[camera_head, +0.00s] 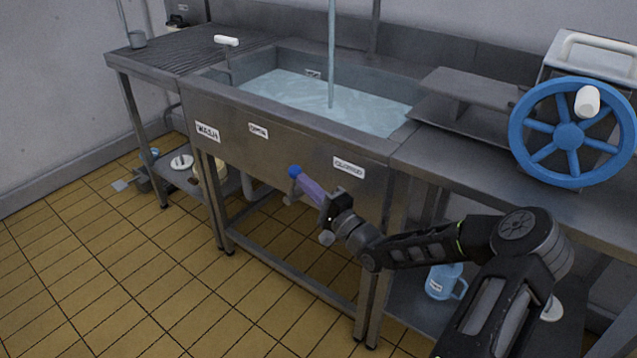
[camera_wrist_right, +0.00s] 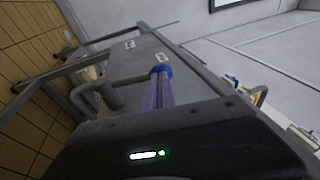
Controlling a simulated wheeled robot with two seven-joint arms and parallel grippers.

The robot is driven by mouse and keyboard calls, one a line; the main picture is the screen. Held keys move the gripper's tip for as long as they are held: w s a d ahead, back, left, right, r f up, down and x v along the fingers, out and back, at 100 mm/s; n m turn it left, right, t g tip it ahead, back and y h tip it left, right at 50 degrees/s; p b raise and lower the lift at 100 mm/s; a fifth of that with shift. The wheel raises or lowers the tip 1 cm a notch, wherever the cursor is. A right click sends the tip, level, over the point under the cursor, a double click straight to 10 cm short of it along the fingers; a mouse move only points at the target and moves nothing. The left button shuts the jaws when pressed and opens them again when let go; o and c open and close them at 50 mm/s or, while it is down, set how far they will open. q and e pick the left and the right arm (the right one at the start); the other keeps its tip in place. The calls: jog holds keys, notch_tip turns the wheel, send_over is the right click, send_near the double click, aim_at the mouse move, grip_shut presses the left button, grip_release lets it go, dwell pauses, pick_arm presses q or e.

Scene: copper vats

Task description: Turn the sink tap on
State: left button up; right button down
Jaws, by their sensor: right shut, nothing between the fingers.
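The sink (camera_head: 215,85) holds pale blue water (camera_head: 300,95). A thin pale blue vertical column (camera_head: 331,60) runs from above down to the water; it looks like a running stream. The sink front carries an "OPEN" label (camera_head: 258,130) on the left and a "CLOSED" label (camera_head: 348,166) on the right. A grey bar-like handle (camera_head: 291,190) shows below the front panel, partly hidden by my right gripper (camera_head: 296,172). The gripper's purple, blue-tipped fingers are shut and empty beside the handle; I cannot tell if they touch. The wrist view shows the fingers (camera_wrist_right: 160,72) and a grey pipe (camera_wrist_right: 80,95). My left gripper is out of view.
A "WASH" label (camera_head: 207,132) marks the left of the sink front. A blue wheel (camera_head: 573,133) is on the right counter. A blue jug (camera_head: 443,282) sits on the lower shelf.

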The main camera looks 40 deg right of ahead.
jog(key=w+r+g+p, duration=0.1)
jog(key=p, duration=0.2)
jog(key=w+a+r+g+p, duration=0.1)
jog(key=w+g+p, duration=0.1)
jog(key=p, duration=0.1)
jog(key=w+r+n+g+p, duration=0.1)
jog(key=w+g+p, duration=0.1)
jog(key=p, duration=0.2)
jog(key=shift+a+r, duration=0.2)
jog(key=shift+a, duration=0.1)
jog(key=w+a+f+g+h, duration=0.1)
jog(key=w+g, duration=0.3)
jog(key=w, duration=0.1)
jog(key=shift+w+a+f+n, duration=0.3)
jog(key=shift+a+f, duration=0.05)
jog(key=shift+f, duration=0.05)
jog(key=shift+a+r, duration=0.1)
jog(key=shift+r, duration=0.05)
